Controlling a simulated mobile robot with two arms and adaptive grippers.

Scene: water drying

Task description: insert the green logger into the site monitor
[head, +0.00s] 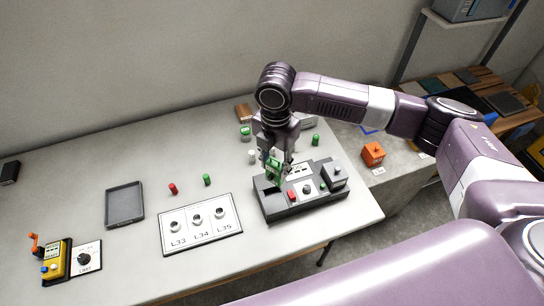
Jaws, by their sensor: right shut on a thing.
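My right gripper (276,160) points down over the left end of the site monitor (294,208), a dark grey box with a light top panel. It is shut on the green logger (273,170), a small green block. The logger is at or just above the left part of the monitor's top; I cannot tell whether its lower end is inside a slot. The fingers hide part of it. The monitor carries a red button (292,196), a dark knob (307,189) and a grey block (334,176) at its right end. My left gripper is not in view.
A white panel with sockets (201,236) lies left of the monitor. Beyond it are a red cylinder (173,188), a green cylinder (207,179) and a grey tray (125,206). A yellow device (54,260) stands front left. An orange box (373,153) sits on the right-hand table.

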